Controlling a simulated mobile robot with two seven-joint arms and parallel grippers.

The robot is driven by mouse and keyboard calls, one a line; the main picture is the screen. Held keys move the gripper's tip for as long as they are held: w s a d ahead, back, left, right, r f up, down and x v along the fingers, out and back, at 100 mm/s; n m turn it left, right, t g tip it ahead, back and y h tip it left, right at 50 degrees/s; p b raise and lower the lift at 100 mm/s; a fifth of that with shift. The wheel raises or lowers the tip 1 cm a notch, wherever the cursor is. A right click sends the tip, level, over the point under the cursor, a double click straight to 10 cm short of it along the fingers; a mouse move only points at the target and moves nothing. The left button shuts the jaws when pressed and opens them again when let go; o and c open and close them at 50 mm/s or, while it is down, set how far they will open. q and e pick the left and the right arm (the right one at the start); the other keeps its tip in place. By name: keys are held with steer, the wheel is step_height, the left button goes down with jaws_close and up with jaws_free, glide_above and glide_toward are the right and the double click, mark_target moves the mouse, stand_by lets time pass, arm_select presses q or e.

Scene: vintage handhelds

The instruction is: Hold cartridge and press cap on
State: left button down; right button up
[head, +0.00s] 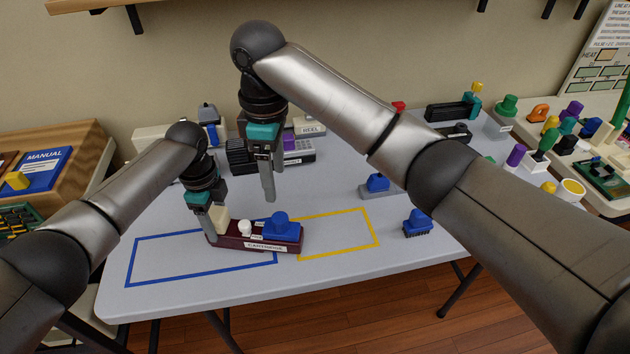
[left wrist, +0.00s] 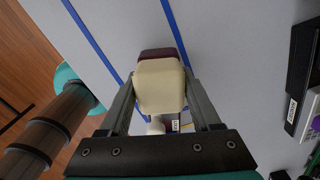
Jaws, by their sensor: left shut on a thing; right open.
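The dark red cartridge (head: 257,245) lies on the table, labelled along its front, with a cream block (head: 219,219) at its left end and a small white knob (head: 245,227) beside it. A blue cap-like piece (head: 281,227) sits at its right end; I cannot tell how firmly it is seated. My left gripper (head: 213,232) is shut on the cream block, which shows between its fingers in the left wrist view (left wrist: 160,87). My right gripper (head: 268,194) is open and empty above and behind the cartridge, pointing down. Its fingers overlap in the head view.
A blue outline (head: 133,263) and a yellow outline (head: 376,232) mark the tabletop; the cartridge lies across their adjoining ends. A blue-topped brush (head: 417,223) and a blue piece on a grey base (head: 376,184) stand at right. Various devices line the back. The table's front is clear.

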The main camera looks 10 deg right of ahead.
arm_select(q)
steer(key=shift+s+f, duration=0.2)
steer(key=shift+f, duration=0.05)
stand_by(0.7)
steer(key=c, duration=0.5)
jaws_free()
steer(key=shift+c, duration=0.2)
steer(key=o, duration=0.5)
steer(key=shift+w+r, duration=0.15)
steer(key=shift+r, duration=0.15)
steer(key=shift+w+r, duration=0.1)
steer(key=shift+r, duration=3.6)
step_height(320, 180, up, 12)
